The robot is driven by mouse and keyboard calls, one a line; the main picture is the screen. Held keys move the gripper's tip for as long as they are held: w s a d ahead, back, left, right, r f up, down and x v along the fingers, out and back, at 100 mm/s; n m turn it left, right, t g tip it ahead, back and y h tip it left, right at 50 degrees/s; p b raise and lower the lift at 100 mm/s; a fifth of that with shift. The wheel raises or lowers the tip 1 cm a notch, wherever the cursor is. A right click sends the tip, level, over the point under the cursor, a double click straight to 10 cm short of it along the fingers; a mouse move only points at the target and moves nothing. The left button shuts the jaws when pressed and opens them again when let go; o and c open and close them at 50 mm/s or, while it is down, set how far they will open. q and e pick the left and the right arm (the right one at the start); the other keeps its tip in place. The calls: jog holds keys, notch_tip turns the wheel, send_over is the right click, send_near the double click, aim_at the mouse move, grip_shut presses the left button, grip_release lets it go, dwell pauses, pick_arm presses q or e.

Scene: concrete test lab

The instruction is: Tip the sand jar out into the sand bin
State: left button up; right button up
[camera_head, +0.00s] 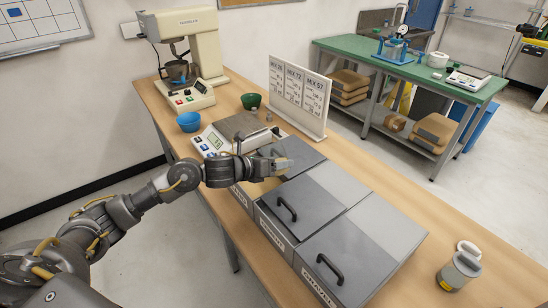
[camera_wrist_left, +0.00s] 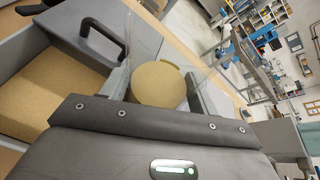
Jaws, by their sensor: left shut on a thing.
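The sand bin is the far one in the row, and its sand (camera_head: 258,187) shows in the open front part in the head view. The same sand (camera_wrist_left: 45,88) shows at the left in the wrist view. Its grey lid with a dark handle (camera_wrist_left: 92,42) lies pushed back. My left gripper (camera_head: 277,165) is over this bin. It is shut on the clear sand jar (camera_wrist_left: 160,82), whose round tan sand face shows between the fingers. The arm hides much of the jar in the head view, and I cannot tell its exact tilt. My right gripper is not in view.
Two lidded bins (camera_head: 300,208) stand nearer in the row. A scale (camera_head: 212,142), a blue bowl (camera_head: 189,121), a green bowl (camera_head: 251,101) and a mixer (camera_head: 190,45) stand behind. A mix sign (camera_head: 298,95) stands beyond the bins. A lidded container (camera_head: 460,268) is at the right.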

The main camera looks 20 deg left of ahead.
pick_arm(q)
jog(key=shift+d+r+n+p, duration=0.1)
jog(key=shift+r+n+p, duration=0.05)
jog(key=shift+n+p, duration=0.2)
jog(key=shift+s+d+n+h+p, duration=0.1)
jog(key=shift+d+n+h+p, duration=0.05)
jog(key=shift+n+h+p, duration=0.2)
jog(key=shift+s+d+n+h+p, duration=0.1)
jog(key=shift+d+n+h+p, duration=0.2)
jog(key=shift+n+h+p, duration=0.55)
jog(key=shift+d+f+n, duration=0.1)
jog(key=shift+f+n, duration=0.35)
jog(key=shift+n, duration=0.4)
jog(key=shift+f+n+h+b, duration=0.35)
jog(key=shift+n+h+b, duration=0.25)
jog(key=shift+n, duration=0.6)
jog(key=shift+a+n+t+h+b, duration=0.2)
jog(key=shift+n+t+h+b, duration=0.15)
jog(key=shift+n+h, duration=0.45)
jog(key=shift+a+r+n+t, duration=0.25)
jog(key=shift+n+t, duration=0.1)
jog(key=shift+n, duration=0.65)
